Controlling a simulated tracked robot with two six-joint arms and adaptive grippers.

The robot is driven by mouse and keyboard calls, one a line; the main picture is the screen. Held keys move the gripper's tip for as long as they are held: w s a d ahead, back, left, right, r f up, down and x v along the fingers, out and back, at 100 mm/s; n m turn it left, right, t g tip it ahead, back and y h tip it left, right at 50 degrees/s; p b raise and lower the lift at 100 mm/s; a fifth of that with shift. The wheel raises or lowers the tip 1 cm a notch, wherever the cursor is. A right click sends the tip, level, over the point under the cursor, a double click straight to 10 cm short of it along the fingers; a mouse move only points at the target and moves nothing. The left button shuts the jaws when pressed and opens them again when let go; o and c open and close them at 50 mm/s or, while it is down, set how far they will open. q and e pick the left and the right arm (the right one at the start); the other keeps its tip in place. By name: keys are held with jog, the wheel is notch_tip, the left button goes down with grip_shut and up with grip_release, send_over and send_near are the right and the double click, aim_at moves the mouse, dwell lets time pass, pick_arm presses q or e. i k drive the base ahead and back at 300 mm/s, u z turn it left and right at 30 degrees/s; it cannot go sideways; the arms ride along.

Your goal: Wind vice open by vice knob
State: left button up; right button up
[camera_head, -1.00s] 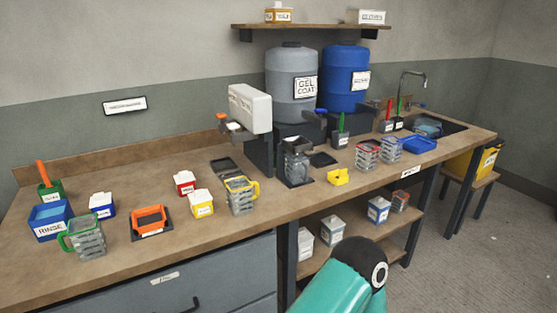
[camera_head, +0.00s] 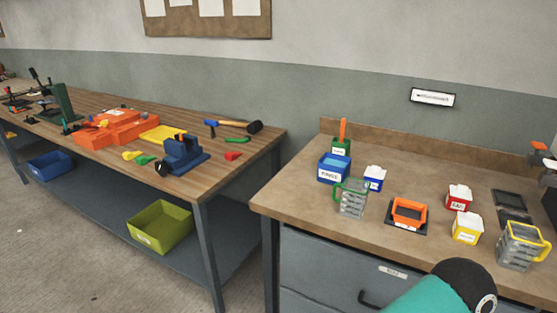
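A blue vice (camera_head: 184,155) stands near the front right part of the long wooden workbench (camera_head: 215,178) on the left. A dark round knob (camera_head: 161,168) shows at its front left end and looks like the vice knob. How far the jaws stand apart is too small to tell. Neither of my grippers shows in this view. Only a teal and black part of my arm shows at the lower right, well away from the vice.
A yellow mat (camera_head: 163,133), orange mould (camera_head: 110,128), hammer (camera_head: 235,126) and red wedge (camera_head: 233,156) lie near the vice. A green bin (camera_head: 160,227) sits on the shelf below. A second counter (camera_head: 300,195) with jugs stands right; grey floor is free in front.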

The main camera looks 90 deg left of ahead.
aim_at(161, 168)
jog(key=u, duration=0.35)
jog(key=i, duration=0.3)
jog(key=u, duration=2.2)
jog(key=i, duration=0.2)
jog(key=u, duration=1.15)
jog(key=k, duration=0.6)
jog(key=u, duration=0.45)
jog(key=i, duration=1.75)
jog(key=z, duration=0.5)
